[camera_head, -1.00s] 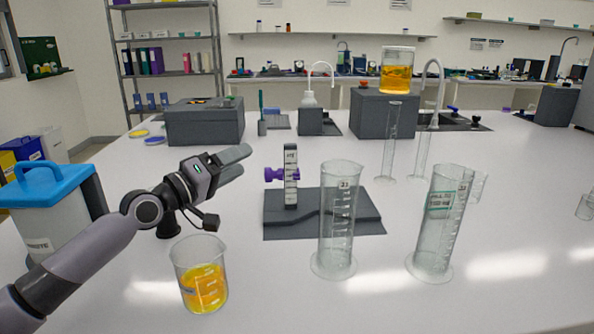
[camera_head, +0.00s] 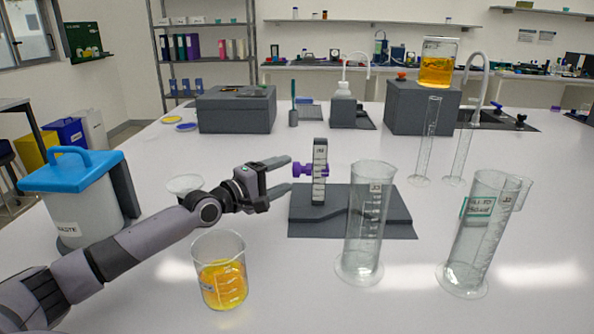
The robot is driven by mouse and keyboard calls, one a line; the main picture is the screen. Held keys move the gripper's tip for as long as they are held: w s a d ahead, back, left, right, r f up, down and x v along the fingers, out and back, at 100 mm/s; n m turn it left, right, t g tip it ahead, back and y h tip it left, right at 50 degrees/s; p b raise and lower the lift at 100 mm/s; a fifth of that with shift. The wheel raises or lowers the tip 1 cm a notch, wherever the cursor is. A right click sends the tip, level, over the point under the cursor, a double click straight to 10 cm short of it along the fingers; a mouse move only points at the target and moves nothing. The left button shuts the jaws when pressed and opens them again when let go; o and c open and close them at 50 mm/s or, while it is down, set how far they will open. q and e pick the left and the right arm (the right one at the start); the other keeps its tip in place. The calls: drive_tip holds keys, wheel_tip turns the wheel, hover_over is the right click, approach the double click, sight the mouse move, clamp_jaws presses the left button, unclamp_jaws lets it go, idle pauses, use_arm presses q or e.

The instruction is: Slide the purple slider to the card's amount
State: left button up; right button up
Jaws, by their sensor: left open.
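The purple slider (camera_head: 302,169) sits on an upright white scale post (camera_head: 320,172) with dark markings. The post stands on a dark grey base (camera_head: 400,214). My left gripper (camera_head: 291,174) is open, its two fingers pointing right toward the slider's left end. Its fingertips are close to the slider; I cannot tell whether they touch it. A green-edged label with small writing, perhaps the card (camera_head: 479,206), is on the tall cylinder at the right; its writing is too small to read. My right gripper is not in view.
A beaker of orange liquid (camera_head: 222,283) stands in front of my left arm. Clear cylinders (camera_head: 366,225) and (camera_head: 472,245) stand in front of and right of the base. A blue-lidded waste bin (camera_head: 80,205) is at the left. Grey boxes (camera_head: 237,112) stand behind.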

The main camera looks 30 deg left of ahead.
sight(296, 170)
use_arm(q)
drive_tip(key=shift+b+x, duration=0.5)
drive_tip(key=shift+x, duration=1.85)
